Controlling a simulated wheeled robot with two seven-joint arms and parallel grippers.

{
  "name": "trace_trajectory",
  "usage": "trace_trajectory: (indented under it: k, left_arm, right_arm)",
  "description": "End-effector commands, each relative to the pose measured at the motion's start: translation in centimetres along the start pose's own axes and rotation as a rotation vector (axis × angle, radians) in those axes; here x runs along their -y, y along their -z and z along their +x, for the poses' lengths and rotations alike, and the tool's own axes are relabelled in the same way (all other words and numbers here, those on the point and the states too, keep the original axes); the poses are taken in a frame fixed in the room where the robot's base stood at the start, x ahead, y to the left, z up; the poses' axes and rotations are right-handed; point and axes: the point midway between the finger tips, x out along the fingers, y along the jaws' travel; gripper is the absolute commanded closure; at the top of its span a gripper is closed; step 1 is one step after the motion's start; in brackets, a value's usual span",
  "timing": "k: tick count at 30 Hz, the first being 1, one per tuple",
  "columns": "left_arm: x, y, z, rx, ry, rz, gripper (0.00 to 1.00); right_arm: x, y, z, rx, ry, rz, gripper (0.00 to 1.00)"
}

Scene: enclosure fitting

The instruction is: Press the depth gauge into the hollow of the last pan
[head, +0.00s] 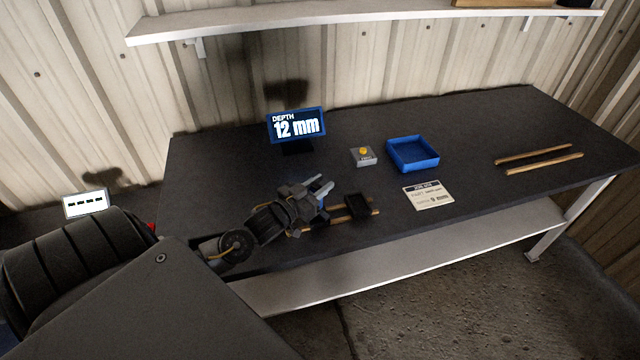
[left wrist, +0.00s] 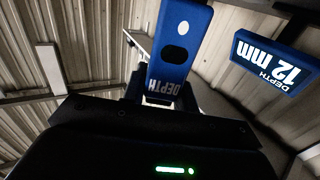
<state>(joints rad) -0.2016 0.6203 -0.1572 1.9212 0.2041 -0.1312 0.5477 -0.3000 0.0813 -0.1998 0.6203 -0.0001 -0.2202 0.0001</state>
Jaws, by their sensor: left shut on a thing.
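My left gripper (head: 318,190) is shut on the blue depth gauge (left wrist: 180,45), whose DEPTH label shows in the left wrist view. In the head view only a small blue part of the gauge shows at the fingers, low over the front left of the bench. A small black block (head: 357,206), perhaps a pan, sits on wooden rails just right of the gripper. Its hollow cannot be made out, and the gripper hides part of the rails. Whether the gauge touches anything below is unclear. The blue display (head: 296,125) reads DEPTH 12 mm; it also shows in the left wrist view (left wrist: 275,62). My right gripper is out of view.
A grey box with a yellow button (head: 363,156) and an empty blue tray (head: 413,166) stand behind. A printed card (head: 428,195) lies in front of the tray. Two wooden rails (head: 540,158) lie at the right on the dark bench (head: 480,120). A shelf (head: 350,22) runs above.

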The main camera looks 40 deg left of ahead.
Motion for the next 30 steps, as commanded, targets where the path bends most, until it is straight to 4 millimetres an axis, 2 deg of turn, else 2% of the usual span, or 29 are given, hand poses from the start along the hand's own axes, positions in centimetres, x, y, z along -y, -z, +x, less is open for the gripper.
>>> trace_trajectory:
  k: [30]
  left_arm:
    - [0.04, 0.01, 0.01, -0.002, 0.0, 0.001, 1.0]
  right_arm:
    - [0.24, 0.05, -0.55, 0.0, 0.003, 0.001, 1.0]
